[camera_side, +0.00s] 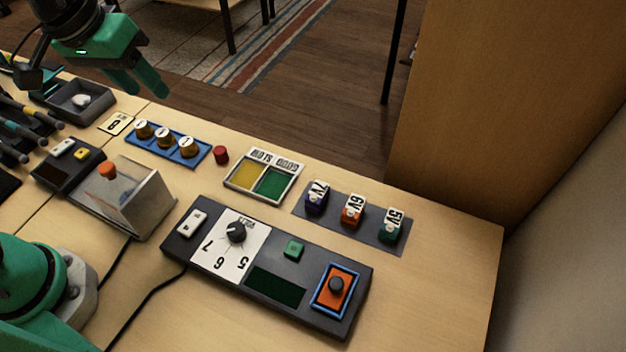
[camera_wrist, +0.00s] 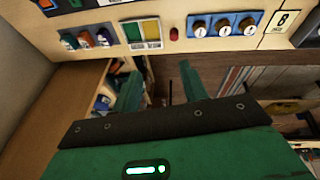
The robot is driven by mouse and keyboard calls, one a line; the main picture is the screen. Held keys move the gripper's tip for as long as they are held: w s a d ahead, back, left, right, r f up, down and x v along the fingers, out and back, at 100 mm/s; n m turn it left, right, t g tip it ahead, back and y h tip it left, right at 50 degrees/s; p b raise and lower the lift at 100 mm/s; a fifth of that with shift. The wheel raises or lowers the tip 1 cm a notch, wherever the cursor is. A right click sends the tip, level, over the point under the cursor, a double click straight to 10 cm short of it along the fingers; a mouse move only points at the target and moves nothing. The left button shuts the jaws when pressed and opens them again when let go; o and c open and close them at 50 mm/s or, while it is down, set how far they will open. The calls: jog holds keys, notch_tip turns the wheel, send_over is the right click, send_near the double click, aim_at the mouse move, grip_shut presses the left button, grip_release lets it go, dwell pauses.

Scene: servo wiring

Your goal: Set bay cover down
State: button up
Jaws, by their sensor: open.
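A clear, grey-walled box (camera_side: 146,206), which looks like the bay cover, stands on the bench at left in the side view. An orange knob (camera_side: 107,169) sits at its top left. Something bluish shows dimly through its walls. A dark switch unit (camera_side: 48,176) with a white and a yellow button adjoins it at left. My gripper (camera_side: 148,94) is at the upper left, raised beyond the far bench edge and well apart from the box. Its green fingers are spread and empty. They also show spread in the wrist view (camera_wrist: 160,72), where the box is not seen.
A blue rack (camera_side: 168,146) with several gold-sided pieces, a red cap (camera_side: 221,154) and a yellow-green tray (camera_side: 247,187) line the far side. Three voltage-marked blocks stand on a dark mat (camera_side: 370,238). A dial panel (camera_side: 216,268) lies in front. A grey bin (camera_side: 93,107) is at left.

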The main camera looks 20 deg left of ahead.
jog(key=s+a+f+m+t+y, duration=0.1)
jog(key=s+a+f+t, duration=0.1)
jog(key=s+a, duration=0.4)
jog(key=shift+s+a, duration=0.4)
jog(key=shift+a, duration=1.95)
jog(key=shift+f, duration=0.1)
